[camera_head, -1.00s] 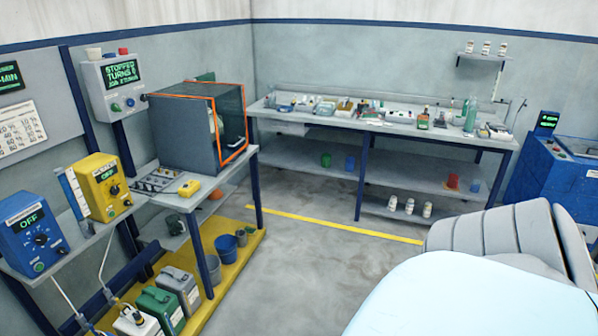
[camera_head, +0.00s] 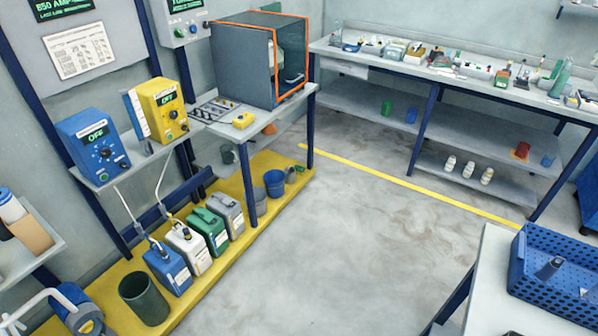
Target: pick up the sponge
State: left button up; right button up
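I cannot make out a sponge for certain in this view. A small yellow object (camera_head: 243,120) lies on the left bench in front of the grey cabinet, but it is too small to identify surely. Many small items crowd the back bench (camera_head: 400,70), too small to tell apart. Neither of my grippers shows in the head view.
A grey cabinet with orange edging (camera_head: 244,62) stands on the left bench. Several jugs (camera_head: 207,228) and a dark green bucket (camera_head: 144,298) stand on a yellow platform. A blue perforated crate (camera_head: 560,262) sits on a table lower right. The middle floor (camera_head: 290,240) is clear.

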aim_at(300, 170)
jog(key=u, duration=1.7)
jog(key=z, duration=1.75)
jog(key=i+u, duration=0.3)
jog(key=i, duration=1.45)
jog(key=i+l+u, duration=0.1)
jog(key=i+l, duration=0.35)
jog(key=i+l+u, duration=0.1)
jog(key=i+l, duration=0.35)
jog(key=l, duration=0.1)
